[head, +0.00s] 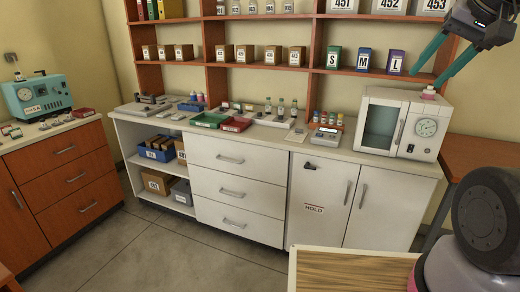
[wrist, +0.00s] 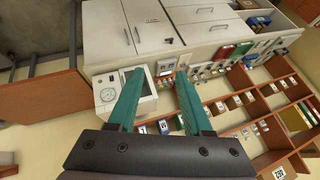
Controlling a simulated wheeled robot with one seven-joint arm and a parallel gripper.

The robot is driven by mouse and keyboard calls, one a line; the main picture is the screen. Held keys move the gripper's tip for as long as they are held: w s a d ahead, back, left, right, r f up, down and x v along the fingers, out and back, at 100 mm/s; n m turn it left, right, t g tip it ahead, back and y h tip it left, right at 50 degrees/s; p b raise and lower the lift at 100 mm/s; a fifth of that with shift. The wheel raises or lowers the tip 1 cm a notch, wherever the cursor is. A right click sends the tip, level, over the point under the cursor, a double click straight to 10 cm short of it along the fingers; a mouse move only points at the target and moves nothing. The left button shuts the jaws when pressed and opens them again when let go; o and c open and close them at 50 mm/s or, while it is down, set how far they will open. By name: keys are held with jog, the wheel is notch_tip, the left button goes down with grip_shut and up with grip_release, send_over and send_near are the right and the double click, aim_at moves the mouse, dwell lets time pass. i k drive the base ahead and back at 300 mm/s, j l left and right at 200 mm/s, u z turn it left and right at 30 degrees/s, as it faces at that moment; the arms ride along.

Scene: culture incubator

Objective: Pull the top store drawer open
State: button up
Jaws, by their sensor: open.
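The white under-counter unit holds a stack of three drawers, all shut. The top white drawer (head: 238,156) has a grey bar handle (head: 230,159) and lies flush below the countertop. White drawer fronts also show at the upper middle of the wrist view (wrist: 205,33). My gripper (head: 427,78) has two teal fingers spread apart with nothing between them. It is high at the upper right, above the white incubator and well away from the drawers. In the wrist view my gripper (wrist: 158,76) is open too.
The white incubator (head: 376,137) stands at the counter's right end. Cupboard doors (head: 318,198) are right of the drawers, one labelled HOLD. A wooden cabinet (head: 66,172) with shut drawers stands left. A wood-topped surface (head: 340,272) is in front. The floor (head: 190,255) before the drawers is clear.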

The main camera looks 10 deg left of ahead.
aim_at(271, 165)
jog(key=i, duration=1.2)
jog(key=u, duration=0.45)
jog(key=i+u, duration=0.15)
jog(key=u, duration=0.3)
jog(key=l+u, duration=0.1)
jog(key=u, duration=0.4)
jog(key=i+l+u, duration=0.1)
jog(key=u, duration=0.35)
